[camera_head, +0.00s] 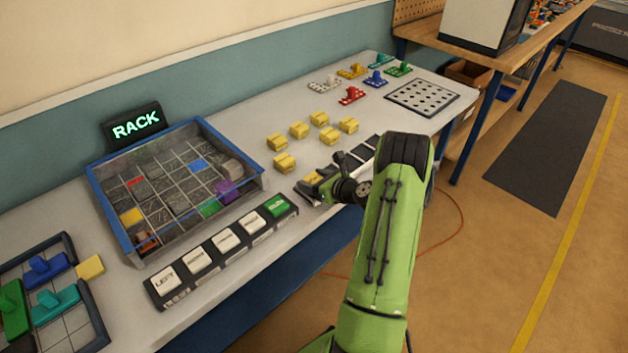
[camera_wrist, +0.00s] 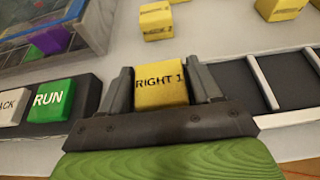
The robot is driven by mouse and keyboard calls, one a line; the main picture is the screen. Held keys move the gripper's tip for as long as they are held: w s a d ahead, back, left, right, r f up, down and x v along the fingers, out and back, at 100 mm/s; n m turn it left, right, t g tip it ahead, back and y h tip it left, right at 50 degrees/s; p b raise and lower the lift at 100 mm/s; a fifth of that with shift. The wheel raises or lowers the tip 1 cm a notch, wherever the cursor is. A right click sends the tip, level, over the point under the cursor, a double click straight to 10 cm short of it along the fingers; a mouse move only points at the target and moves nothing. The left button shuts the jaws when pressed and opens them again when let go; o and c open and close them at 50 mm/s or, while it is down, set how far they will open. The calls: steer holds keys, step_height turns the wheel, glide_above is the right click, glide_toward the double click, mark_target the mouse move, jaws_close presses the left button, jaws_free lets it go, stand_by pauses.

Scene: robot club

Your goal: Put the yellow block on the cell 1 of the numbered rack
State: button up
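A yellow block marked "RIGHT 1" (camera_wrist: 161,92) is between the two fingers of my gripper (camera_wrist: 160,84), which look closed against its sides. In the head view the yellow block (camera_head: 311,180) is at the near-left end of the numbered rack (camera_head: 363,153), a dark strip of cells with pale dividers. In the wrist view the rack (camera_wrist: 284,78) runs off to the right with empty dark cells. My gripper (camera_head: 318,187) hides the block's underside and the cell beneath, so I cannot tell whether the block rests on the rack.
A green RUN key (camera_wrist: 49,97) ends the key strip left of the block. Several loose yellow blocks (camera_head: 299,129) lie behind the rack. A perforated plate (camera_head: 422,97) and coloured pieces lie farther back.

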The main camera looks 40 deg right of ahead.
steer(key=shift+o, duration=0.5)
steer(key=shift+r, duration=0.2)
steer(key=p+v, duration=0.2)
steer(key=v, duration=1)
steer(key=a+r+n+g+y, duration=0.1)
steer(key=a+r+n+g, duration=0.1)
steer(key=a+r+n, duration=0.4)
steer(key=w+a+r+n+g+y, duration=0.1)
steer(key=a+r+n+g, duration=0.15)
steer(key=a+n, duration=0.7)
steer(key=a+r+n+g+y, duration=0.1)
steer(key=a+r+n+g, duration=0.2)
steer(key=a+n, duration=0.5)
steer(key=s+a+r+n+h, duration=0.1)
steer(key=s+a+r+n, duration=0.2)
steer(key=s+n, duration=0.3)
steer(key=s+a+r+n+h, duration=0.2)
steer(key=s+n, duration=0.4)
steer(key=s, duration=0.4)
steer(key=shift+a+r, duration=0.7)
steer(key=shift+a, duration=0.35)
steer(key=shift+r+g, duration=0.1)
steer(key=shift+g, duration=0.15)
